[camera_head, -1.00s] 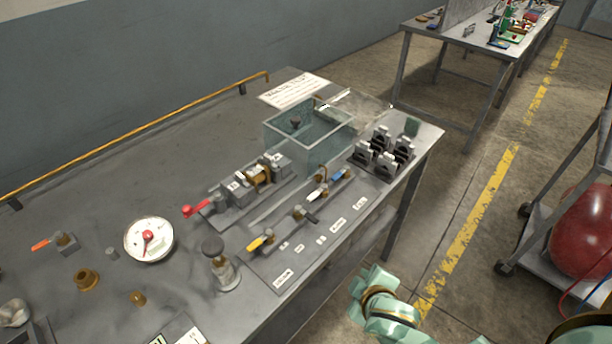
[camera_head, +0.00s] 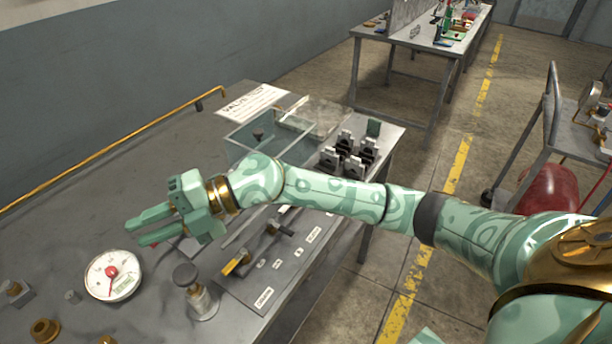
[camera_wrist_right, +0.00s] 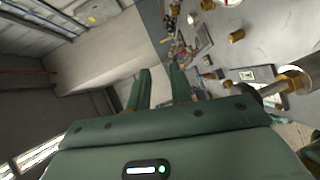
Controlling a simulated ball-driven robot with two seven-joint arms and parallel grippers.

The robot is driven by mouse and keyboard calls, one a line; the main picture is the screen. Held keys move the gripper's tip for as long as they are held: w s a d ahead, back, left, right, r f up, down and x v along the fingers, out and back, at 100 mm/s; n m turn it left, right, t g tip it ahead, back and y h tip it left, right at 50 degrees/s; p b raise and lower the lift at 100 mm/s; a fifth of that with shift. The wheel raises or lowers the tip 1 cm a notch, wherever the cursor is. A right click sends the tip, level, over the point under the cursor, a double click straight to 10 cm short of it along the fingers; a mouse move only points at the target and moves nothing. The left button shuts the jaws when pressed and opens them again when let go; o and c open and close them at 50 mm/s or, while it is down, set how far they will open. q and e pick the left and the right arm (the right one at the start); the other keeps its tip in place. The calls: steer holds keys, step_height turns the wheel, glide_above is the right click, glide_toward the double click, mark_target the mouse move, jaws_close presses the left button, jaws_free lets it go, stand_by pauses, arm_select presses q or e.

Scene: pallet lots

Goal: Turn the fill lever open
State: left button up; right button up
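A row of small valve levers sits on a labelled plate (camera_head: 263,297) on the grey bench. The yellow-handled lever (camera_head: 236,263) and a dark-handled lever (camera_head: 283,229) show; the blue and white ones are hidden behind my right arm. The labels are too small to read, so I cannot tell which is the fill lever. A red handle (camera_head: 166,247) shows partly beneath my right gripper. My right gripper (camera_head: 137,232) is open and empty, above the bench and left of the lever row. Its two fingers stand apart in the right wrist view (camera_wrist_right: 160,82). My left gripper is not in view.
A clear tank (camera_head: 240,140) and black clamp blocks (camera_head: 350,155) stand behind my arm. A dial gauge (camera_head: 112,275) and a knobbed plunger (camera_head: 196,292) stand near the gripper. A yellow rail (camera_head: 110,147) runs along the back. Brass fittings (camera_head: 45,330) lie at front left.

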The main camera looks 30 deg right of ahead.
steer(key=w+d+f+m+g+h, duration=0.1)
steer(key=w+d+f+h, duration=0.1)
steer(key=w+d+h, duration=0.3)
steer(key=d+f+g+h, duration=0.1)
steer(key=d+f+h, duration=0.15)
steer(key=d, duration=0.45)
steer(key=w+d+r+m+h, duration=0.1)
steer(key=d+r+m+h, duration=0.3)
steer(key=d, duration=0.7)
steer(key=w+d+r+m+h, duration=0.1)
steer(key=d+r+m+h, duration=0.3)
steer(key=d, duration=0.7)
steer(key=shift+m+g+h, duration=0.25)
steer(key=shift+m+g, duration=0.15)
step_height(320, 180, down, 16)
steer(key=b, duration=0.5)
steer(key=shift+w, duration=0.1)
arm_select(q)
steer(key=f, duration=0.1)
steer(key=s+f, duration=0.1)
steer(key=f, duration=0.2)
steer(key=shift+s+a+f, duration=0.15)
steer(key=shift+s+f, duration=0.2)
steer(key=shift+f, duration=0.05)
arm_select(e)
jaws_close()
